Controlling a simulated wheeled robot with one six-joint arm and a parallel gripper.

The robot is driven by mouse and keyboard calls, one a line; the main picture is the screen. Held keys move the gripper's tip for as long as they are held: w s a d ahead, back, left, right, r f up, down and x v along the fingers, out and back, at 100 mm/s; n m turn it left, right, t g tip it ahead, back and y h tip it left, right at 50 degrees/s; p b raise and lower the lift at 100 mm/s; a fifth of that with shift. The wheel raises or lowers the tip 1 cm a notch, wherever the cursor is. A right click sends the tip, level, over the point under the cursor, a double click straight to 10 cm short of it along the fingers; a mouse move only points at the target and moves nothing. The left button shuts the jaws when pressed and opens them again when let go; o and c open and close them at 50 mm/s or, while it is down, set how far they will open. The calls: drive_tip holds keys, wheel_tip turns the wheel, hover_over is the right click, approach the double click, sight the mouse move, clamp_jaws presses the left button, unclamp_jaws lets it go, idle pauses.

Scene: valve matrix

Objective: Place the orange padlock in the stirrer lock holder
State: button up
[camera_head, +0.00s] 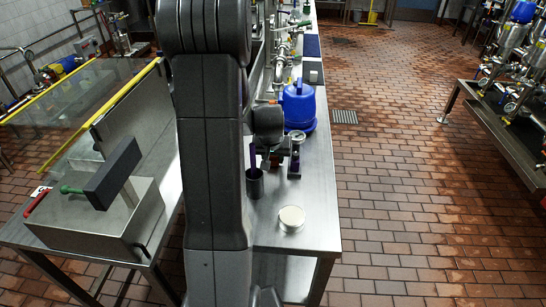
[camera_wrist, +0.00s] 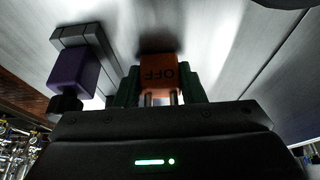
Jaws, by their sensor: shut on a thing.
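My gripper (camera_wrist: 158,88) is shut on the orange padlock (camera_wrist: 158,74), which has OFF printed on it in dark letters. The padlock sits between the two green fingers, with its metal shackle legs toward the gripper body. In the head view, a small orange patch shows beside my gripper, next to a blue motor-like unit (camera_head: 299,106). A purple block (camera_wrist: 76,70) stands left of the padlock in the wrist view, by a grey bracket (camera_wrist: 82,36). I cannot tell which part is the stirrer lock holder. My arm hides much of the bench in the head view.
On the steel bench (camera_head: 318,200) stand a dark cup (camera_head: 255,184), a gauge (camera_head: 297,138) and a round white lid (camera_head: 291,219). A steel box (camera_head: 100,225) is on the left table. The tiled floor at right is clear.

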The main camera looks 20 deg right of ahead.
drive_tip(key=shift+f, duration=0.15)
drive_tip(key=o, duration=1)
drive_tip(key=shift+o, duration=0.2)
